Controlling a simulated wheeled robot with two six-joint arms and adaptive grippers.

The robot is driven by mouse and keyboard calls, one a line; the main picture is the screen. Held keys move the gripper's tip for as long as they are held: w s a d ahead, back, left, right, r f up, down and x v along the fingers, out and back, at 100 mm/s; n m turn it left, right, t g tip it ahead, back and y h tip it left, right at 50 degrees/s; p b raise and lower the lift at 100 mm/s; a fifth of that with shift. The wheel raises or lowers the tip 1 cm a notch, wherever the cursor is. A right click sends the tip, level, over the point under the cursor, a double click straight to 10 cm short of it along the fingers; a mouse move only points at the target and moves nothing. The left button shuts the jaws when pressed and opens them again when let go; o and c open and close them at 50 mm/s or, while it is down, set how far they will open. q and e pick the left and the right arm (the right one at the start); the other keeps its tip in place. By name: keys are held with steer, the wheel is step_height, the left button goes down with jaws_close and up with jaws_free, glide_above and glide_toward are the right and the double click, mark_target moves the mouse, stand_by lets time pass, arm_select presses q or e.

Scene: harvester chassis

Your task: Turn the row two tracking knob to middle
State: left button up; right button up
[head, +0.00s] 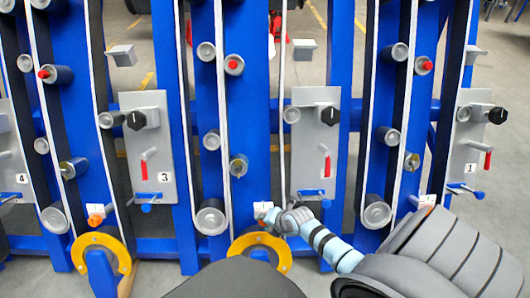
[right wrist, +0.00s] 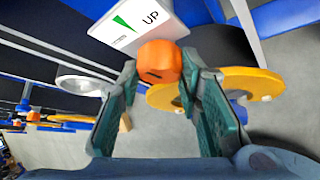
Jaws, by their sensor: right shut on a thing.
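The orange knob (right wrist: 160,62) of the row between the panels marked 3 and 1 sits below a white label (right wrist: 138,22) with a green triangle and the word UP. A dark mark shows low on the knob's face. My right gripper (right wrist: 158,78) has its two fingers on either side of the knob and is shut on it. In the head view the right gripper (head: 278,217) is at the small white label (head: 262,207), low in that row, and mostly hides the knob. My left gripper is not in view.
A yellow ring (head: 259,241) lies just below the gripper, and a grey roller (head: 212,217) is to its left. Blue uprights and white belts run on both sides. A grey panel (head: 308,150) with a black knob (head: 330,116) and red handle (head: 327,165) stands above.

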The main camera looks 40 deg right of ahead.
steer(key=shift+s+m+t, duration=0.1)
steer(key=shift+m+t, duration=0.2)
stand_by(0.4)
steer(key=o, duration=1.1)
steer(key=shift+f, duration=0.1)
steer(key=shift+o, duration=0.2)
steer(key=v, duration=1.2)
steer(key=shift+d, duration=0.1)
